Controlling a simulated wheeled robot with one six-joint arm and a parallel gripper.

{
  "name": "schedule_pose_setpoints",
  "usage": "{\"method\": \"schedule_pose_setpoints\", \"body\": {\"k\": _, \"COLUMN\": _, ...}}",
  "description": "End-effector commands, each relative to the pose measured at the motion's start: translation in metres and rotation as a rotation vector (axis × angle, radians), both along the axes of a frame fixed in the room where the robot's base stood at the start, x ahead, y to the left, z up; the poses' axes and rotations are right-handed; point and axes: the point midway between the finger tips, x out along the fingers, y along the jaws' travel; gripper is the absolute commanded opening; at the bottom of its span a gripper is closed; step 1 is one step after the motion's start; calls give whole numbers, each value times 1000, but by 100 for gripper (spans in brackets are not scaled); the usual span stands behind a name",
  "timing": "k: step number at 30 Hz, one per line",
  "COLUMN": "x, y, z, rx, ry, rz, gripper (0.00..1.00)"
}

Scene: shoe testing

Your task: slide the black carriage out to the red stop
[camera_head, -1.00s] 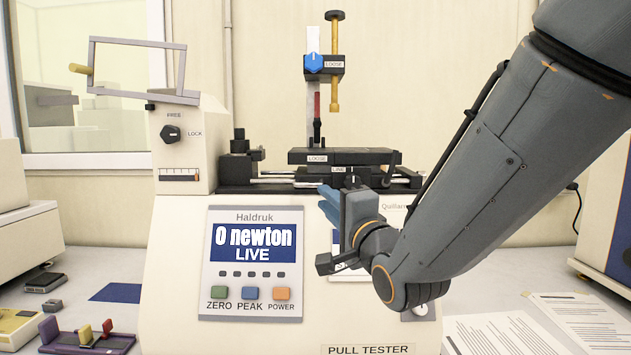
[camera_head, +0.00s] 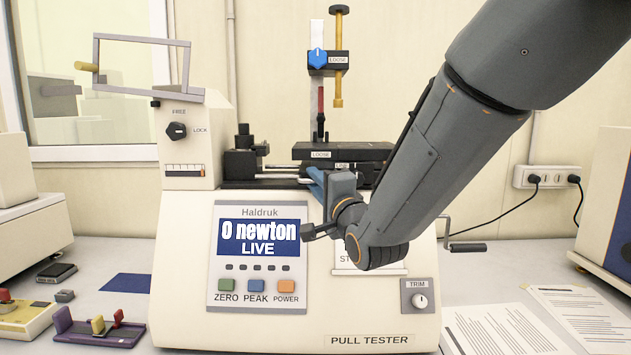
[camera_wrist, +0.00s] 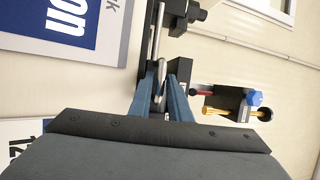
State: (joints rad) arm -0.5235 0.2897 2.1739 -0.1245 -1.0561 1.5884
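The black carriage (camera_head: 342,152), marked LOOSE, sits on the metal rails on top of the pull tester; its dark block also shows in the wrist view (camera_wrist: 180,70). My gripper (camera_head: 313,177) is in front of the rails, just below the carriage, with blue fingers pointing at the machine. In the wrist view the gripper (camera_wrist: 164,76) is open, with a metal rod between its fingers; contact cannot be told. A red upright piece (camera_head: 320,100) stands on the post above the carriage; whether it is the red stop cannot be told. My arm hides the rails' right end.
The pull tester (camera_head: 180,250) reads 0 newton, LIVE. A blue knob (camera_head: 318,58) and brass screw (camera_head: 338,75) rise above the carriage. A crank handle (camera_head: 467,247) sticks out at right. Papers (camera_head: 505,328) lie at front right, a purple fixture (camera_head: 97,330) at front left.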

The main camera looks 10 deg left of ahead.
Motion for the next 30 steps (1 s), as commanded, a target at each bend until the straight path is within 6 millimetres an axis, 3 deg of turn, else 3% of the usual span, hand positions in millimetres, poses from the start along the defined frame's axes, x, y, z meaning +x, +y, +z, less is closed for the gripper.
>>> {"method": "schedule_pose_setpoints", "body": {"k": 1, "x": 0, "y": 0, "z": 0, "rx": 0, "ry": 0, "rz": 0, "gripper": 14}}
{"method": "schedule_pose_setpoints", "body": {"k": 4, "x": 0, "y": 0, "z": 0, "rx": 0, "ry": 0, "rz": 0, "gripper": 0}}
{"method": "schedule_pose_setpoints", "body": {"k": 27, "x": 0, "y": -4, "z": -1, "rx": -1, "ry": 2, "rz": -1, "gripper": 0}}
{"method": "schedule_pose_setpoints", "body": {"k": 28, "x": 0, "y": -4, "z": -1, "rx": -1, "ry": 2, "rz": -1, "gripper": 11}}
{"method": "schedule_pose_setpoints", "body": {"k": 30, "x": 0, "y": -4, "z": -1, "rx": -1, "ry": 2, "rz": -1, "gripper": 17}}
